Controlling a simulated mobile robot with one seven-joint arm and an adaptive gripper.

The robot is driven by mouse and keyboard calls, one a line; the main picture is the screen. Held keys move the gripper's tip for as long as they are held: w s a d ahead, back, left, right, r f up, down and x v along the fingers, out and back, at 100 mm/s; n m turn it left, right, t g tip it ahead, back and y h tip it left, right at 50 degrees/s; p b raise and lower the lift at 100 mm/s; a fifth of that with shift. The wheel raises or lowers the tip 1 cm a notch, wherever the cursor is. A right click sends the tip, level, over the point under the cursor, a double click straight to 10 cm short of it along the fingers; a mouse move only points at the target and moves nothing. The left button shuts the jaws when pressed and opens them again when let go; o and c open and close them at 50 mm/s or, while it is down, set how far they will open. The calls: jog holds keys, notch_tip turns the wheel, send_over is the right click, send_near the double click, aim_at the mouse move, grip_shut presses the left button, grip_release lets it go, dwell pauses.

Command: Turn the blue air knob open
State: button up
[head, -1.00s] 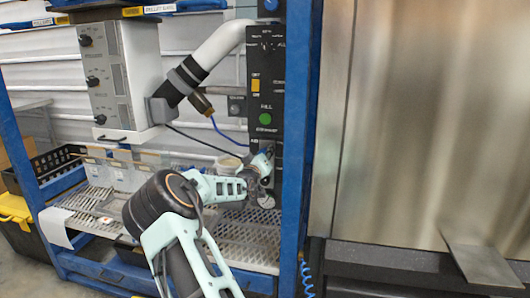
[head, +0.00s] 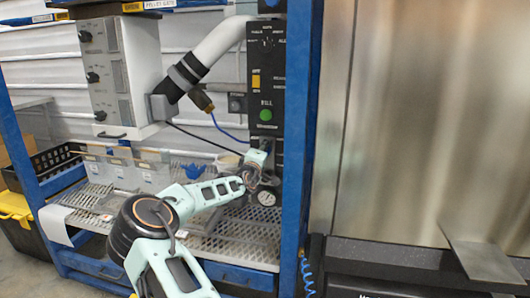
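A black control panel (head: 265,90) stands upright on the blue frame, with a green button, a yellow switch and a dial at its top. My gripper (head: 264,183) is at the panel's lower end, just above a round white-faced gauge (head: 266,198). The fingers are small and dark against the panel, so I cannot tell whether they are open or shut, or touching anything. No blue air knob can be made out clearly near my gripper; my wrist covers part of the panel there. A small blue part (head: 271,4) shows at the panel's top, cut by the picture edge.
A blue upright (head: 302,120) stands just right of the panel. A perforated metal shelf (head: 245,240) lies below my gripper. A white pipe (head: 220,38) with a blue hose is at upper left. A grey box with knobs (head: 104,70) hangs left. A steel wall (head: 430,110) fills the right.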

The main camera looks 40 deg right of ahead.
dwell(0.4)
jog(key=o, duration=1.2)
jog(key=shift+a, duration=0.1)
jog(key=v, duration=1.2)
jog(key=shift+s, duration=0.1)
